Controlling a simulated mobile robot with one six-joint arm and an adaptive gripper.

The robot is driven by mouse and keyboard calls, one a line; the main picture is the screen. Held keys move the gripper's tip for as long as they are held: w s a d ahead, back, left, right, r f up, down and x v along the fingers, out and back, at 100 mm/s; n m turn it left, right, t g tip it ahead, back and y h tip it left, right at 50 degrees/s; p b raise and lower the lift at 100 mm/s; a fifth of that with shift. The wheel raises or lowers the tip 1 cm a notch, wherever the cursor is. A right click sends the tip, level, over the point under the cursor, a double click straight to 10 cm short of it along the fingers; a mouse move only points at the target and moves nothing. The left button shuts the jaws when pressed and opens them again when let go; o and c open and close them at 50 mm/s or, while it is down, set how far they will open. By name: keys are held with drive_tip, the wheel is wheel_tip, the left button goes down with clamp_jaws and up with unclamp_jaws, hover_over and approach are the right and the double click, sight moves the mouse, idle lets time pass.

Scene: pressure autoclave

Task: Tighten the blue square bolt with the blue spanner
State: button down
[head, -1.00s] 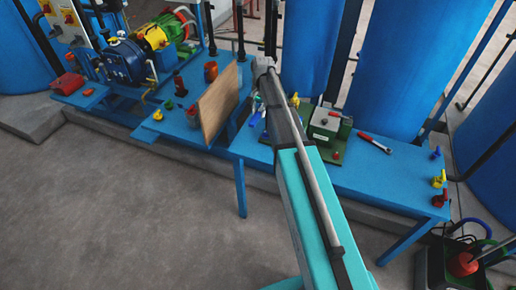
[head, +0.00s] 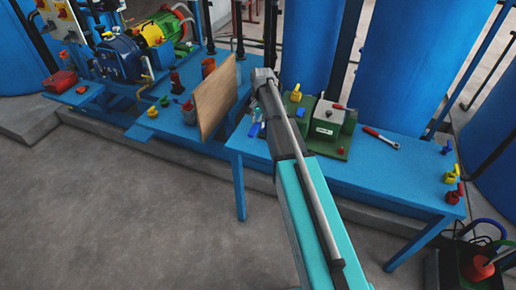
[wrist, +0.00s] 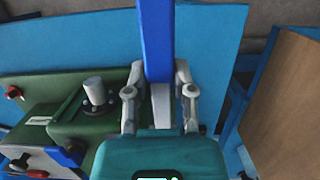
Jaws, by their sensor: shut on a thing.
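In the wrist view, my gripper (wrist: 159,72) is shut on the blue spanner (wrist: 157,35). The spanner's flat blue bar runs up out of the top of the picture, so its far end is out of view. In the head view, my arm hides most of the gripper. A small bright blue piece (head: 254,129) shows just left of the arm above the bench; I cannot tell whether it is part of the spanner. I cannot clearly make out the blue square bolt. A small blue part (wrist: 74,151) shows beside the green block in the wrist view.
A green block (head: 325,122) stands on the blue bench (head: 370,178), with a red-handled tool (head: 380,138) to its right. An upright wooden board (head: 215,103) stands left of my arm. Several coloured knobs sit at the bench's right end. Large blue tanks (head: 405,65) rise behind.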

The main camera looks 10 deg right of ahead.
sight(257, 149)
drive_tip(key=shift+f+b, duration=4.95)
drive_tip(key=shift+f, duration=0.45)
drive_tip(key=shift+w+a, duration=0.15)
